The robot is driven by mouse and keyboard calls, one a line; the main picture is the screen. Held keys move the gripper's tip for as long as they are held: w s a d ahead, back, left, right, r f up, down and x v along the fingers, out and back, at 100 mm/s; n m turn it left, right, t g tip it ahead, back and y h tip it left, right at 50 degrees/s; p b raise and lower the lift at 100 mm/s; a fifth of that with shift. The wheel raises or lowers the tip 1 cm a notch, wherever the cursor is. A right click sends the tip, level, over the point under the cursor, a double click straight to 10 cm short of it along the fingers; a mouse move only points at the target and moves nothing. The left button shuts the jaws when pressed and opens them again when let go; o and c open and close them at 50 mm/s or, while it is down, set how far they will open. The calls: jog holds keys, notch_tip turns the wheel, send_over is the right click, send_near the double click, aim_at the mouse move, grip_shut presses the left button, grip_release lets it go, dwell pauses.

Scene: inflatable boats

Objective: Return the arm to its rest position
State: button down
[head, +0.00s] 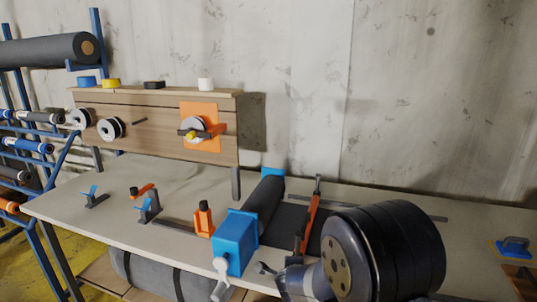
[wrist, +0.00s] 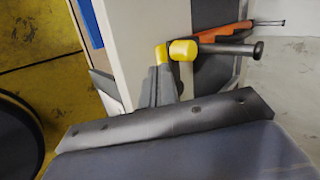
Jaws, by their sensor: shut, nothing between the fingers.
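My gripper (wrist: 163,78) shows in the wrist view as dark grey fingers close together above the dark bar. They appear shut and empty. A yellow piece sits at their upper end. Beside it, a yellow-ended dark rod (wrist: 225,48) points right; I cannot tell whether it touches the fingers. In the head view my thick black arm joint fills the lower right, at the bench's front edge. The fingers cannot be made out clearly there, and part of the bench is hidden behind the arm.
The workbench (head: 80,212) carries a blue block (head: 236,240) with a dark roller, an orange tool (head: 310,218), small clamps and an orange bottle (head: 203,220). A wooden panel (head: 150,140) stands behind. A rack of rolls is at left. Yellow floor (wrist: 45,70) lies beside the bench.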

jog(key=shift+s+d+f+b, duration=0.15)
jog(key=shift+d+f+b, duration=0.1)
jog(key=shift+b, duration=0.2)
jog(key=s+d+n+g+y+p, duration=0.1)
jog(key=d+n+y, duration=0.1)
jog(key=n+y, duration=0.1)
jog(key=s+d+n+g+y+p, duration=0.1)
jog(key=d+n+g+y+p, duration=0.1)
jog(key=n, duration=0.3)
jog(key=s+d+n+g+y+p, duration=0.1)
jog(key=d+n+y+p, duration=0.1)
jog(key=d+n+y, duration=0.1)
jog(key=shift+s+d+r+n+g+y, duration=0.1)
jog(key=shift+d+r+n+g+y, duration=0.1)
jog(key=shift+d+n, duration=0.25)
jog(key=shift+d+r+n+g+y, duration=0.1)
jog(key=shift+d+n+y, duration=0.15)
jog(key=shift+n, duration=0.2)
jog(key=shift+s+d+r+b, duration=0.15)
jog(key=shift+s+d+b, duration=0.2)
jog(key=shift+d, duration=0.35)
jog(key=shift+s+d+r+b, duration=0.15)
jog(key=shift+s+d, duration=0.35)
jog(key=shift+d, duration=0.2)
jog(key=shift+s+d+r+b, duration=0.15)
jog(key=shift+s+d+b, duration=0.2)
jog(key=shift+d, duration=0.35)
